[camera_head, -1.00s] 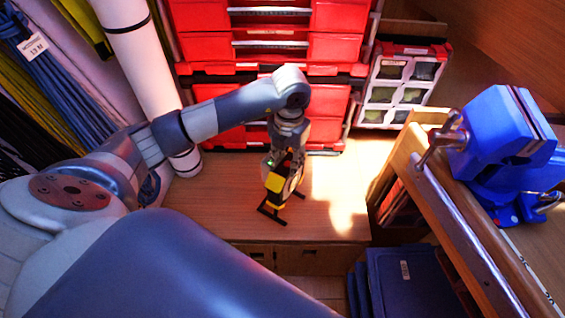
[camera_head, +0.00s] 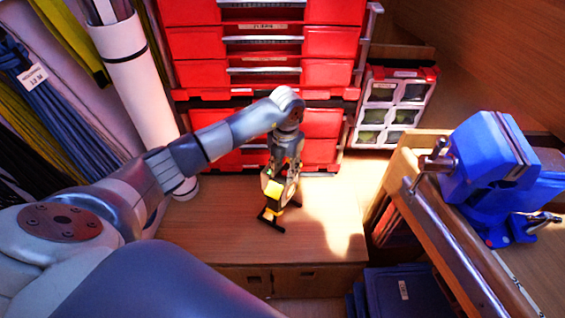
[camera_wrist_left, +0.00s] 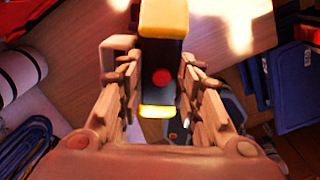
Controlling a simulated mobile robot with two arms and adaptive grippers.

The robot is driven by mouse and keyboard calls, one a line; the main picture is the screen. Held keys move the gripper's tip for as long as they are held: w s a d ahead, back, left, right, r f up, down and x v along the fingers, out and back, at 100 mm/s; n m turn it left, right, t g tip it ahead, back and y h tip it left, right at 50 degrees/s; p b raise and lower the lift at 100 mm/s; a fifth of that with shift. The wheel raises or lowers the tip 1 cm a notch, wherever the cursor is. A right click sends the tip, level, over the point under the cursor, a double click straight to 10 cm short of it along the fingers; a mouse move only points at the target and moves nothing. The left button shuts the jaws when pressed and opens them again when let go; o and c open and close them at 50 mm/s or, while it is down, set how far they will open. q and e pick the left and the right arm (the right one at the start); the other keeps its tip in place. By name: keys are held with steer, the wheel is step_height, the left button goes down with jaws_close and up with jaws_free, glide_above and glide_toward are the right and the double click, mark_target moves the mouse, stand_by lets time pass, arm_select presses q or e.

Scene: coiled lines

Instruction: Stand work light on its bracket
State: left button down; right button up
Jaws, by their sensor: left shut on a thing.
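The work light (camera_head: 274,190) is yellow and black, with a dark bracket (camera_head: 271,221) at its lower end. It is at the wooden bench top in the head view, and the bracket looks to be at the surface; whether it bears the light's weight I cannot tell. My left gripper (camera_head: 281,183) comes down from above and is shut on the light. In the left wrist view the light (camera_wrist_left: 162,75) sits between the two fingers, with a red button facing the camera and a pale bracket-like loop at its left. My right gripper is not in view.
Red drawer units (camera_head: 262,70) stand behind the bench top (camera_head: 215,230). A blue vise (camera_head: 490,165) sits on a wooden bench at the right. A white roll (camera_head: 140,85) and coiled blue lines (camera_head: 65,100) are at the left. The bench top around the light is clear.

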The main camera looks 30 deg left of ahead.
arm_select(q)
steer(key=shift+w+f, duration=0.1)
steer(key=shift+f, duration=0.2)
steer(key=shift+f, duration=0.1)
steer(key=c, duration=1.1)
jaws_free()
steer(key=shift+f, duration=0.1)
steer(key=r, duration=1.2)
steer(key=shift+s+d+r+b, duration=0.1)
steer(key=shift+s+r+b, duration=0.1)
steer(key=shift+b, duration=0.15)
steer(key=shift+f, duration=0.1)
